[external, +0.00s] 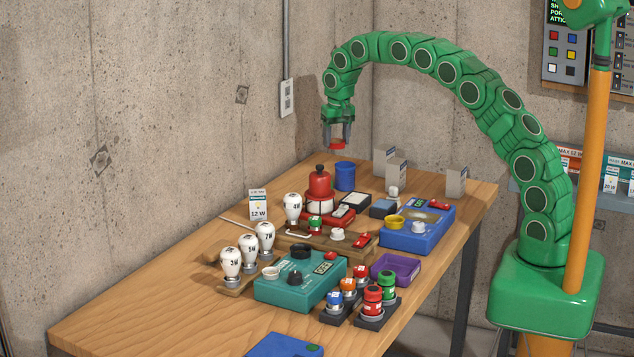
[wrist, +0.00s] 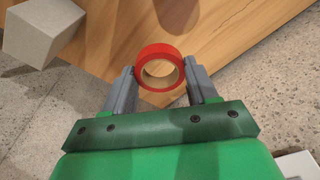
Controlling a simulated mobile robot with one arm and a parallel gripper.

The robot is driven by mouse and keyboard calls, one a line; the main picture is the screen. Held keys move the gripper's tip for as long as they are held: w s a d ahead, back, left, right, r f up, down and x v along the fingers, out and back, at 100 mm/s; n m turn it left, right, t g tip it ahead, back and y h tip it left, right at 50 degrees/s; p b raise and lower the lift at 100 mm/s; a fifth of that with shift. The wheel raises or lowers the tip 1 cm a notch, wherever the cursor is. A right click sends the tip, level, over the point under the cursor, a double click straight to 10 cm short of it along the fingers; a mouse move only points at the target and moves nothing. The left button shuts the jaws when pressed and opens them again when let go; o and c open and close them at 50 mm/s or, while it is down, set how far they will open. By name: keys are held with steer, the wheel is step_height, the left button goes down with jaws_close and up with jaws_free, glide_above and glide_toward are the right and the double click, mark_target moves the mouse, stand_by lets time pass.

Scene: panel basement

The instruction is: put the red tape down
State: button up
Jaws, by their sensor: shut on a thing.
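The red tape (external: 338,146) is a small red roll, held in the air above the far end of the wooden table. In the wrist view the red tape (wrist: 160,51) shows as a ring with a tan core, through which wood can be seen. My gripper (external: 338,141) has its two grey fingers closed on opposite sides of the roll. In the wrist view my gripper (wrist: 160,75) has a finger touching the ring at left and at right. The roll is apart from the table surface.
The wooden table (external: 130,315) is crowded in its middle with bulbs, a teal box (external: 298,287), a blue device (external: 415,238) and a purple tray (external: 396,269). A blue cylinder (external: 345,176) and grey blocks (external: 397,177) stand near the far end. The table's near left is bare.

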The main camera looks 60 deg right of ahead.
steer(key=shift+w+d+f, duration=0.25)
steer(key=shift+w+f, duration=0.55)
steer(key=shift+f, duration=0.2)
steer(key=shift+w+d+f, duration=0.2)
steer(key=shift+w+f, duration=0.55)
steer(key=shift+f, duration=0.2)
steer(key=shift+w+d+f, duration=0.25)
steer(key=shift+w+f, duration=0.55)
steer(key=shift+f, duration=1.7)
steer(key=shift+f, duration=0.15)
steer(key=o, duration=1)
steer(key=shift+o, duration=0.2)
